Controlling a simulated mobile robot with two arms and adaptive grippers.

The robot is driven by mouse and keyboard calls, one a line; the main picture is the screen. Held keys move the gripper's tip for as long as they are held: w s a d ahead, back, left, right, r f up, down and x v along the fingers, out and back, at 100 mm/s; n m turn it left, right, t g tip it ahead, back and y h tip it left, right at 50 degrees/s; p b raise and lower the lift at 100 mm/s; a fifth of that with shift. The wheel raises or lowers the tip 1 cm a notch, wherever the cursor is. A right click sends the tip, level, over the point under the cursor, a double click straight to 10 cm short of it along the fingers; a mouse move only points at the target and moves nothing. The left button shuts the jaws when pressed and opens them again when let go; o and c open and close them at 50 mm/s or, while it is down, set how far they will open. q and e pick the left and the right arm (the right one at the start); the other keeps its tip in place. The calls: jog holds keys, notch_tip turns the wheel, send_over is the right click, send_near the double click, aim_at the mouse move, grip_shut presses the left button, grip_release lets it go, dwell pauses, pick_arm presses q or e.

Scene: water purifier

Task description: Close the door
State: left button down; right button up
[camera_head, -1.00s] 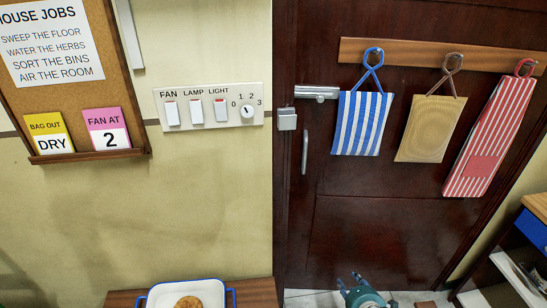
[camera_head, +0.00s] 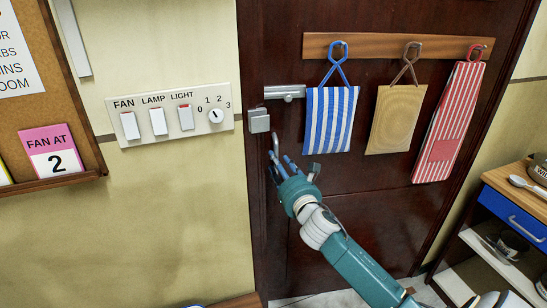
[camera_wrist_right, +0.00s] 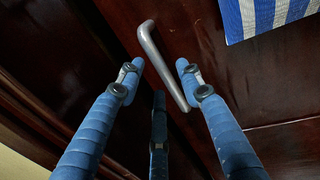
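The dark brown door (camera_head: 385,205) fills the middle of the head view. Its grey bar handle (camera_head: 275,147) is near the left edge and shows larger in the right wrist view (camera_wrist_right: 164,66). A metal bolt (camera_head: 286,92) sits above the handle, and a grey catch block (camera_head: 259,121) is left of and lower than it, not lined up in the picture. My right gripper (camera_head: 290,167) has its blue fingers spread, close to the handle's lower part. In the wrist view the handle shows between the open fingertips (camera_wrist_right: 160,75); contact cannot be told. My left gripper is out of view.
A rail (camera_head: 440,48) on the door holds a blue-striped cloth (camera_head: 330,120), a tan mat (camera_head: 396,120) and a red-striped cloth (camera_head: 448,125). A switch panel (camera_head: 172,115) is on the wall at left. A shelf unit (camera_head: 515,205) stands at right.

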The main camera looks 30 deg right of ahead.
jog(key=shift+x, duration=1.85)
grip_shut()
